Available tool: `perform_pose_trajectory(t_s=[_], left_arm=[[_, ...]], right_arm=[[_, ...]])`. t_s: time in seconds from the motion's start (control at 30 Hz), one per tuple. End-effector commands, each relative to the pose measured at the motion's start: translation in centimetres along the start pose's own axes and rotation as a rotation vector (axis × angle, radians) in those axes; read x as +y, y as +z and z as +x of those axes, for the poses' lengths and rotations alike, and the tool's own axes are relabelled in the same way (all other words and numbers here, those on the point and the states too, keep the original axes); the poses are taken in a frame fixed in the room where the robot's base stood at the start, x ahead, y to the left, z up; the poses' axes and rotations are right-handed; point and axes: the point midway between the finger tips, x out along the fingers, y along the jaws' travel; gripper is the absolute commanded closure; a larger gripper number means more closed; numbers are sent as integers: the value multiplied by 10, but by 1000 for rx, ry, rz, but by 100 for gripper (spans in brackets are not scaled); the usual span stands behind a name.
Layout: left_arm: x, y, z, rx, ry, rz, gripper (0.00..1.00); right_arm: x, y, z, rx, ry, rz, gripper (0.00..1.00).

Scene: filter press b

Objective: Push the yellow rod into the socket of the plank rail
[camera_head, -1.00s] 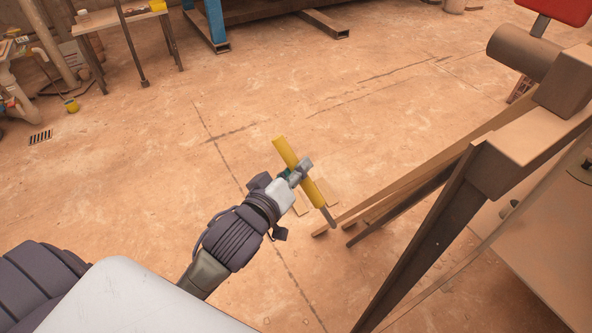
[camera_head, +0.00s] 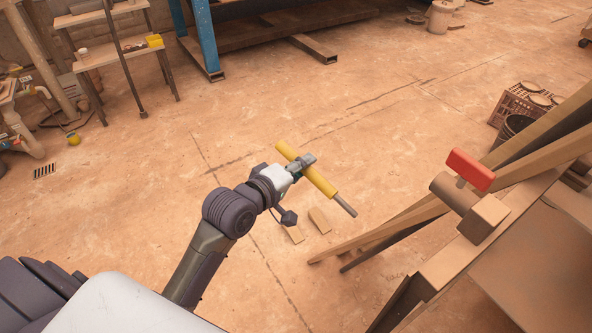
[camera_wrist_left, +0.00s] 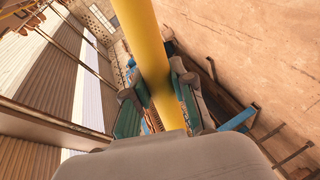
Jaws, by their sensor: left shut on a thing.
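The yellow rod (camera_head: 320,182) is held by my left gripper (camera_head: 301,165), which is shut around it. The rod slants down to the right in the head view and has a grey metal tip at its lower right end. In the left wrist view the rod (camera_wrist_left: 147,50) runs between the fingers. The plank rail (camera_head: 435,272) stands at the right. A brown cylinder (camera_head: 452,193), which looks like the socket, sits on it with a red block (camera_head: 470,169) on a short stem. The rod's tip is left of the cylinder and apart from it. The socket's opening cannot be made out.
Slanting wooden beams (camera_head: 385,228) lie between the gripper and the rail. Two small wooden pieces (camera_head: 319,220) are on the floor below the rod. A brown crate (camera_head: 522,103) stands behind the rail. The floor to the left is open.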

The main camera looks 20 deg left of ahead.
Motion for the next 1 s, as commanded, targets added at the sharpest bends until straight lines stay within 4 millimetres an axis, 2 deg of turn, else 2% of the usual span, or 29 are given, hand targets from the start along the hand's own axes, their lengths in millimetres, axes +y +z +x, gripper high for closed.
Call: perform_pose_trajectory(t_s=[0.03,0.3,0.5,0.6,0.7,1.0], left_arm=[[29,-7,-3,-18,7,-23,100],[114,-14,-10,-157,27,-130,100],[164,-14,-18,-256,34,-177,100],[178,-13,-21,-289,35,-189,100],[184,-12,-22,-308,35,-195,100],[185,-11,-22,-315,35,-197,100]], right_arm=[[0,7,-19,-9,-1,-1,60],[0,50,-56,-37,-3,-8,60],[0,76,-78,-51,-3,-12,60],[0,84,-84,-54,-4,-13,60],[0,89,-86,-57,-4,-14,60],[0,91,-85,-56,-4,-14,60]])
